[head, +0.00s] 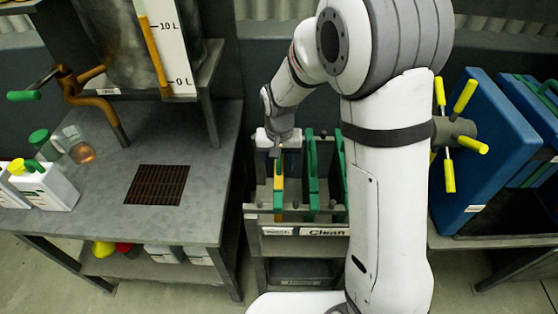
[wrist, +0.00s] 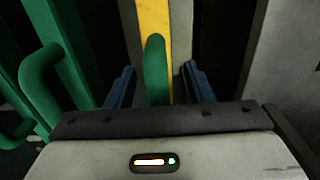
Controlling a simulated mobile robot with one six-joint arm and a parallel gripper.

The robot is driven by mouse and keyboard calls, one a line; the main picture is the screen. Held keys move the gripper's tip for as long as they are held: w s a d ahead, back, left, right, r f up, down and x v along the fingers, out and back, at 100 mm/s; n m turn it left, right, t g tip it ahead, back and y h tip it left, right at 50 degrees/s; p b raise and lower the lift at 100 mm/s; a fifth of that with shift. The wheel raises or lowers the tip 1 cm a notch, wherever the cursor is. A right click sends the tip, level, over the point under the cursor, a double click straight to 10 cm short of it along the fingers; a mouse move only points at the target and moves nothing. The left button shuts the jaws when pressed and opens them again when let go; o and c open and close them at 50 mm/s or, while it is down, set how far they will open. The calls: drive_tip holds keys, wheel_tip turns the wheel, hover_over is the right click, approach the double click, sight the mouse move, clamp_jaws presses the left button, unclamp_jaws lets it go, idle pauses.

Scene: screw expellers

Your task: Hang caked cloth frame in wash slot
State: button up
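A yellow cloth frame with a green handle (head: 279,184) stands upright in the leftmost slot of the rack, behind the label that seems to read "Wash" (head: 278,231). In the wrist view its yellow edge (wrist: 154,18) and green handle (wrist: 156,72) lie straight ahead. My gripper (head: 279,152) is just above this frame in the head view. In the wrist view my gripper (wrist: 157,84) is open, with its blue fingers on either side of the green handle and gaps showing on both sides. Whether cake is on the cloth cannot be seen.
Green frames (head: 312,175) stand to the right, behind the "Clean" label (head: 323,232); one handle shows close by in the wrist view (wrist: 38,85). A grey bench (head: 110,215) with bottles stands left. A blue filter press (head: 495,150) with a yellow-handled wheel stands right.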

wheel_tip(320, 180, up, 8)
drive_tip(key=shift+f+p, duration=0.1)
drive_tip(key=shift+p, duration=0.2)
idle(0.3)
idle(0.4)
